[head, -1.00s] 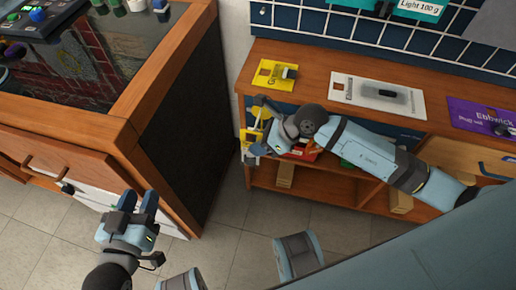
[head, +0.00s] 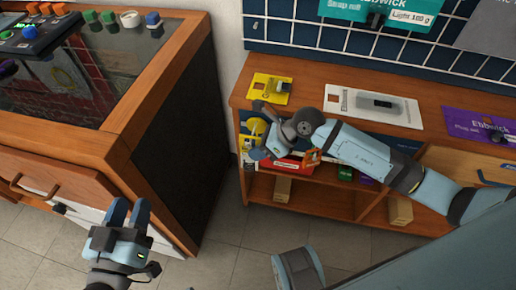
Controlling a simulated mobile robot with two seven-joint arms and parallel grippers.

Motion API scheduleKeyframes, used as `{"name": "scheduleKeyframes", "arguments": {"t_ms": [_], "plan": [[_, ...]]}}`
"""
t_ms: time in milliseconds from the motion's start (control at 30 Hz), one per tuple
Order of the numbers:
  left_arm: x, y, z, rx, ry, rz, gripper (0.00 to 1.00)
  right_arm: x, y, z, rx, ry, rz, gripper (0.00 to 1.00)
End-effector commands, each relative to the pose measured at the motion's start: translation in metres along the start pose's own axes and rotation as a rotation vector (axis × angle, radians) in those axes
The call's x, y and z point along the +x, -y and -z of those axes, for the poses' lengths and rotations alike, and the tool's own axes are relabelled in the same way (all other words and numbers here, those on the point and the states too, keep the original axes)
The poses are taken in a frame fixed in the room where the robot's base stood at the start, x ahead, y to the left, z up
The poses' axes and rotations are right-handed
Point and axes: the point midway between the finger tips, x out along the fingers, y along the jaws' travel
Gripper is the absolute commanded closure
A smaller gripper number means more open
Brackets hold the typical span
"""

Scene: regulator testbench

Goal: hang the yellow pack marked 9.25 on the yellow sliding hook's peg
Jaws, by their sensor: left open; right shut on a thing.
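My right gripper (head: 259,137) is at the left end of the wooden shelf unit, just below its top board. It is shut on a yellow thing (head: 257,127), which seems to be the yellow pack. The fingers and wrist cover much of it, and no 9.25 marking is legible. More yellow shows close beside the fingers, but I cannot tell hook from pack there, and no peg can be made out. My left gripper (head: 130,212) is open and empty, in front of the cabinet at the lower left.
The wooden shelf unit (head: 330,199) carries a yellow card (head: 266,92), a white card (head: 398,111) and a purple card (head: 462,124) on top. Red and green packs lie below. A workbench (head: 130,118) with a control box stands at the left. Open floor lies between them.

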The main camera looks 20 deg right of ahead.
Motion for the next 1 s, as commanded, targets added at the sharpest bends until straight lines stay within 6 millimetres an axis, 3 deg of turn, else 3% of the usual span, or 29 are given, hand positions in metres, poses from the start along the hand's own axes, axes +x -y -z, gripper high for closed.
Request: {"name": "scheduleKeyframes", "arguments": {"t_ms": [400, 433, 567, 867, 1000], "plan": [[0.002, 0.000, -0.004, -0.014, 0.005, 0.010, 0.60, 0.000, 0.000, 0.000, 0.000, 0.000, 0.000, 1.00], [0.002, 0.000, -0.004, -0.014, 0.005, 0.011, 0.60, 0.000, 0.000, 0.000, 0.000, 0.000, 0.000, 0.71], [0.002, 0.000, -0.003, -0.014, 0.004, 0.010, 0.60, 0.000, 0.000, 0.000, 0.000, 0.000, 0.000, 0.43], [0.000, 0.000, 0.000, -0.007, 0.001, 0.006, 0.60, -0.002, 0.000, 0.000, 0.000, -0.001, 0.001, 0.43], [0.000, 0.001, 0.001, 0.002, 0.018, 0.009, 0.60, -0.017, 0.001, 0.000, -0.001, -0.002, 0.003, 0.43]]}}
